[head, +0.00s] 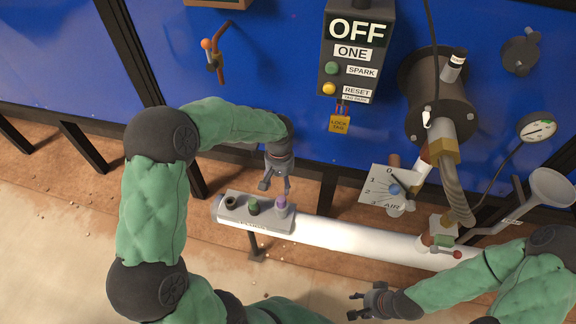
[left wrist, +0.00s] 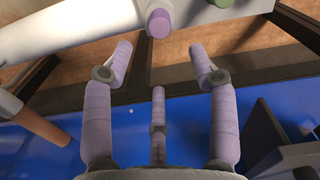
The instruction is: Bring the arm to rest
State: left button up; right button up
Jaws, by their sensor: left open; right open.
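My left gripper (head: 273,186) hangs open just behind the small grey block (head: 262,222) on the white pipe. In the left wrist view its fingers (left wrist: 165,70) are spread with nothing between them. A purple peg (head: 281,205) stands at the block's right end, close to the left gripper; its end also shows in the left wrist view (left wrist: 159,23), beyond the fingertips. My right gripper (head: 356,303) is open and empty at the lower middle, in front of the white pipe.
A green peg (head: 253,207) and a dark socket (head: 231,202) share the block. The white pipe (head: 345,235) runs across the front. Behind are a blue panel (head: 270,60), an OFF control box (head: 350,85), an air dial plate (head: 382,187), a dark cylinder (head: 437,100) and a funnel (head: 552,186).

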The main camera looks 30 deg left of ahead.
pick_arm(q)
jog(key=s+d+f+m+h+p, duration=0.2)
jog(key=s+d+f+m+h, duration=0.1)
jog(key=s+d+f, duration=1.4)
notch_tip(320, 180, down, 2)
jog(key=shift+d+f+h, duration=0.15)
jog(key=shift+d+h, duration=0.35)
jog(key=shift+d, duration=0.05)
dwell(0.8)
